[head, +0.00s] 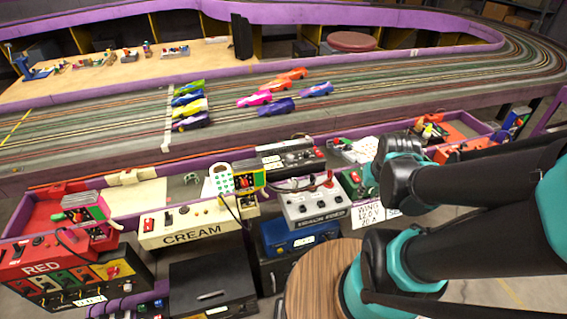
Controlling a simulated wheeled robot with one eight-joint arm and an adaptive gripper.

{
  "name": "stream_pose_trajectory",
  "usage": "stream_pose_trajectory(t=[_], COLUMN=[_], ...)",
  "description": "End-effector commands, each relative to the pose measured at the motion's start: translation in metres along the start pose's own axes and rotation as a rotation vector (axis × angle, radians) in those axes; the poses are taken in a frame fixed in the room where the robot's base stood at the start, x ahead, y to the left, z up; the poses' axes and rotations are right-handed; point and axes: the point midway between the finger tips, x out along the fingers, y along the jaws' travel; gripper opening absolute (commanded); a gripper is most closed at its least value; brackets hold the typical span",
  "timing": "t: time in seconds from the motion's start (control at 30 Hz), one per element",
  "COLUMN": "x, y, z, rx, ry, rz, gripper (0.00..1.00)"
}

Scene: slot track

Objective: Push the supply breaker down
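I cannot tell for sure which part is the supply breaker. A grey control box (312,205) with dark knobs and a dark label stands in the middle of the near bench. A red-topped lever (328,180) stands up at its right side. A blue box (290,236) sits in front of the grey box. A white handwritten card (369,216) hangs to the right, partly beside my arm. My black and teal arm comes in from the right and covers part of the bench. No gripper fingers show.
A cream box (196,223) and a red box (45,255) stand to the left, with a black case (212,287) in front. A round wooden top (322,280) is close by my arm. Several toy cars (276,95) sit on the slot track behind.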

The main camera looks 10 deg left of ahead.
Motion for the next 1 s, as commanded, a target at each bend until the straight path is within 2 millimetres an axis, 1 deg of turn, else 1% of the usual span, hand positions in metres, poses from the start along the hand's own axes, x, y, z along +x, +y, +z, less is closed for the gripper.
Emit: stream_pose_trajectory(t=[0.03,0.13,1.0], x=[0.0000,0.0000,0.0000], y=[0.0000,0.0000,0.0000], z=[0.0000,0.0000,0.0000], rx=[0.000,0.000,0.000], ry=[0.000,0.000,0.000], rz=[0.000,0.000,0.000], gripper=[0.13,0.00,0.00])
